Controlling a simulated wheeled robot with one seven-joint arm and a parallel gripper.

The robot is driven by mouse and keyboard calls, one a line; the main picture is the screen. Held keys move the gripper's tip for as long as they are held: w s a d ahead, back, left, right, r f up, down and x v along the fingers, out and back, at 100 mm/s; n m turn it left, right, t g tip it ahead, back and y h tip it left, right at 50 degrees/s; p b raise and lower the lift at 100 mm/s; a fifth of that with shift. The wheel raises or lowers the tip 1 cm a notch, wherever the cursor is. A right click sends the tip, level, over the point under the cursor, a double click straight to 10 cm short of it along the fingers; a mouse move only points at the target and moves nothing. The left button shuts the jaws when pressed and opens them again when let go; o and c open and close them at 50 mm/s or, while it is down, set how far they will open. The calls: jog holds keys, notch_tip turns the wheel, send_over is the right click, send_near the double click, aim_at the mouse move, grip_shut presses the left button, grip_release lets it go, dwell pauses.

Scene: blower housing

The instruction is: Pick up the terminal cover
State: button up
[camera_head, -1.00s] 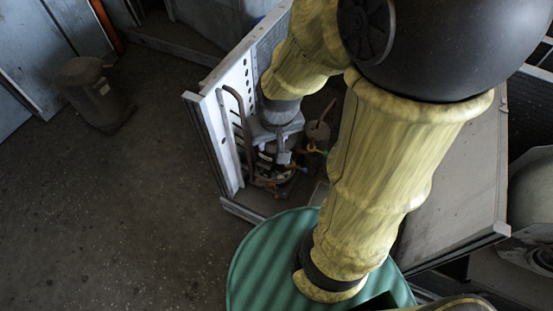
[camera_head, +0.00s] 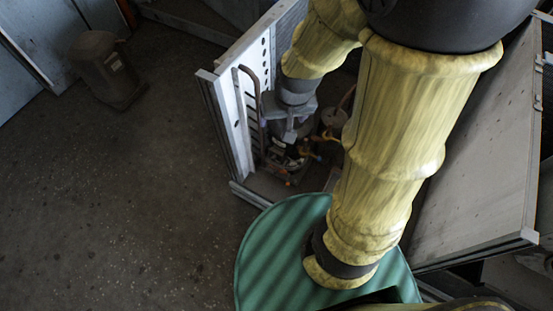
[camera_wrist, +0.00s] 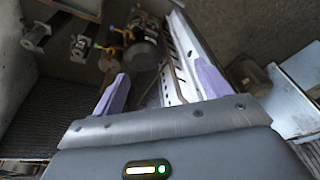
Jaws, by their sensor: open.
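My gripper (camera_head: 288,136) reaches into the open blower housing (camera_head: 238,120) in the head view, above a dark round compressor (camera_head: 280,163) that it partly hides. In the wrist view the two pale purple fingers stand wide apart, and the gripper (camera_wrist: 160,86) is open with nothing between its fingertips. The compressor (camera_wrist: 143,52) shows beyond the fingers, with coloured wires and small fittings on its left. I cannot tell the terminal cover apart for certain among these small parts in either view.
A white slotted panel (camera_wrist: 184,60) and a bent pipe (camera_wrist: 168,72) stand close by the right finger. A second canister (camera_head: 334,119) is beside the compressor. A dark bin (camera_head: 104,70) stands on the open floor at left. A green round surface (camera_head: 270,255) is in front.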

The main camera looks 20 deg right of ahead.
jog(key=w+a+f+m+t+h+b, duration=0.1)
jog(key=w+a+f+m+b, duration=0.2)
jog(key=f+b, duration=0.6)
jog(key=w+a+f+t+h+b, duration=0.15)
jog(key=w+f+b, duration=0.25)
jog(key=f, duration=0.9)
jog(key=w+a+f+m+t+h+b, duration=0.15)
jog(key=w+a+f+b, duration=0.25)
jog(key=f+b, duration=0.5)
jog(key=s+f+m+t+h+b, duration=0.1)
jog(key=f+h+b, duration=0.3)
jog(key=f+b, duration=0.5)
jog(key=s+f+m+t+h+b, duration=0.2)
jog(key=f+t+h+b, duration=0.2)
jog(key=f+b, duration=0.5)
notch_tip(320, 180, down, 5)
jog(key=shift+s+a+m+t+h, duration=0.15)
jog(key=shift+a+m+t+h, duration=0.2)
jog(key=shift+h, duration=0.35)
